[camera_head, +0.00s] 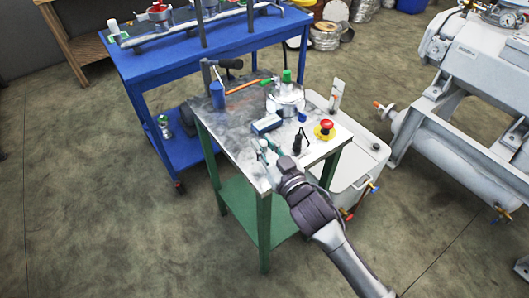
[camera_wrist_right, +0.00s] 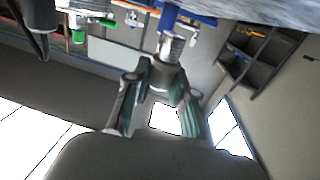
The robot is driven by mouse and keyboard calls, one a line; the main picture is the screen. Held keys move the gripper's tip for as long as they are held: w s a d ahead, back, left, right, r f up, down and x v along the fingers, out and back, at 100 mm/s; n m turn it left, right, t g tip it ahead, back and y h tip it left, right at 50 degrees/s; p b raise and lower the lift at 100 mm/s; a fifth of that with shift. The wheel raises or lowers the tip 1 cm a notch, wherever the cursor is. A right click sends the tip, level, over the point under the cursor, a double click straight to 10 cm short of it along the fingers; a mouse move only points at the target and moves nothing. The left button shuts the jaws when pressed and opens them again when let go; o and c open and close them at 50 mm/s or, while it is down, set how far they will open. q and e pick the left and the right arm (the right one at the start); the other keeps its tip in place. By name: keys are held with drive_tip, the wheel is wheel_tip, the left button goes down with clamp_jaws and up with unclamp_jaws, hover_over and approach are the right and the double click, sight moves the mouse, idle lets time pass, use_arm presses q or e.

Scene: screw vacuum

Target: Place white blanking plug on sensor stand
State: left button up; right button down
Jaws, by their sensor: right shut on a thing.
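My right gripper (camera_head: 264,147) is over the front left part of the small metal-topped table. In the right wrist view its fingers (camera_wrist_right: 164,74) are shut on a pale, silvery ribbed piece (camera_wrist_right: 172,47), which looks like the white blanking plug. In the head view the piece is too small to tell apart from the fingertips. A blue part (camera_wrist_right: 168,16) shows just beyond the piece in the wrist view; I cannot tell whether they touch. I cannot clearly pick out the sensor stand. My left gripper is not in view.
The table (camera_head: 238,145) has green legs and carries a blue cylinder (camera_head: 217,96), a silver vessel (camera_head: 287,100), a blue-grey box (camera_head: 266,124) and a red-and-yellow button (camera_head: 325,129). A blue cart (camera_head: 180,62) stands behind left. Large grey machinery (camera_head: 465,75) stands right.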

sight(265, 154)
wheel_tip(265, 154, down, 2)
drive_tip(key=shift+f, duration=0.5)
drive_tip(key=c, duration=1)
unclamp_jaws()
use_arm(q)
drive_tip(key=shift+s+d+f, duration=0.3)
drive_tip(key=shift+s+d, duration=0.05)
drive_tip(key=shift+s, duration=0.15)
use_arm(e)
drive_tip(key=shift+r, duration=0.1)
drive_tip(key=shift+r, duration=0.2)
drive_tip(key=shift+s+d+f, duration=0.15)
drive_tip(key=shift+s+d, duration=0.05)
drive_tip(key=shift+s, duration=0.15)
use_arm(q)
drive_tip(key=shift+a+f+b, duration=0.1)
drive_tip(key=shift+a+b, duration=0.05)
drive_tip(key=shift+b, duration=0.15)
use_arm(e)
drive_tip(key=v, duration=1.1)
drive_tip(key=shift+s+d, duration=0.1)
drive_tip(key=shift+s, duration=0.05)
